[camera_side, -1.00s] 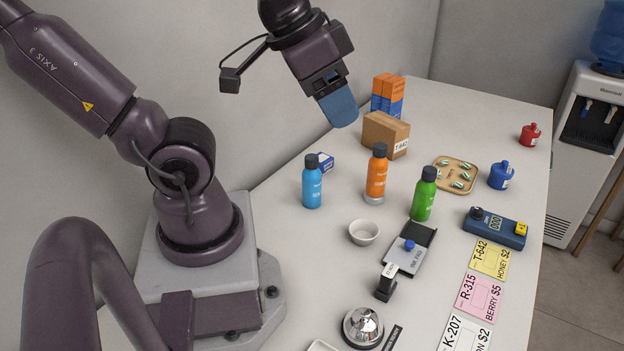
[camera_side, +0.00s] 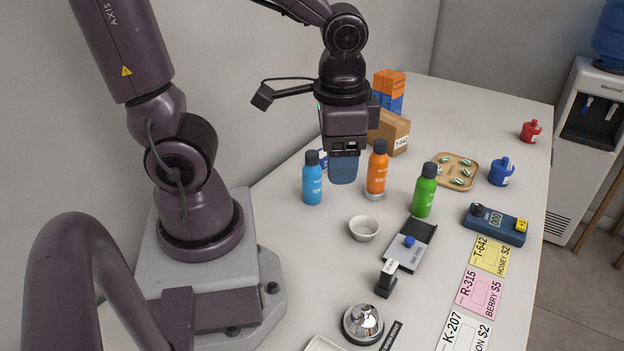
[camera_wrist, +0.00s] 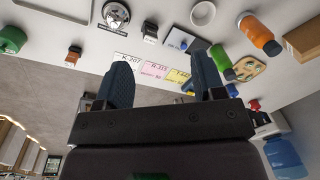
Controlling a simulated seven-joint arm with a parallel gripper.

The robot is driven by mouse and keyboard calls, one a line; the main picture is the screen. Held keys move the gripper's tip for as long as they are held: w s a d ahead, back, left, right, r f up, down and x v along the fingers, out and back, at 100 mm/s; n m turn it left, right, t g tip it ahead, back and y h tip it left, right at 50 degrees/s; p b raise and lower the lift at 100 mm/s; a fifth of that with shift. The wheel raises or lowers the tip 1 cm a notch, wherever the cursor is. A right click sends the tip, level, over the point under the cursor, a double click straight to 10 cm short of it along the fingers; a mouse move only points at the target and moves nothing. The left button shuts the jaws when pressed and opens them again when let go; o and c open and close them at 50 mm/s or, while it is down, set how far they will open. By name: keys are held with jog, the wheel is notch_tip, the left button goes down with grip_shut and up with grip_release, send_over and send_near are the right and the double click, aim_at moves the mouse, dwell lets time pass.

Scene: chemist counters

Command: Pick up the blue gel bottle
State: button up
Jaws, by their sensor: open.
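The blue gel bottle (camera_side: 312,180) has a dark cap and stands upright on the counter, left of the orange bottle (camera_side: 377,170). My gripper (camera_side: 343,168) points down, with its blue fingers between and behind these two bottles in the side view. I cannot tell its exact height, but it touches neither bottle visibly. In the wrist view its two fingers (camera_wrist: 160,88) are apart with nothing between them. The orange bottle shows there at the upper right (camera_wrist: 260,34), beside the green bottle (camera_wrist: 221,63). I cannot make out the blue bottle in the wrist view.
A green bottle (camera_side: 424,191) stands to the right, with a white bowl (camera_side: 364,228) in front. A cardboard box (camera_side: 393,132) is behind the orange bottle. A wooden tray (camera_side: 470,160), a blue meter (camera_side: 495,226) and a bell (camera_side: 362,324) also occupy the counter.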

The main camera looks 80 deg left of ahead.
jog(key=s+a+f+m+g+y, duration=0.2)
jog(key=a+f+m+g+y, duration=0.1)
jog(key=f+g, duration=0.3)
jog(key=m+t+y, duration=0.5)
jog(key=m+y, duration=0.8)
jog(key=y, duration=0.1)
send_near(311, 151)
jog(key=shift+t, duration=0.3)
jog(key=shift+s+a+f, duration=0.1)
jog(key=shift+a, duration=2.65)
jog(key=shift+s+a+f, duration=0.1)
jog(key=shift+a, duration=2.65)
grip_shut()
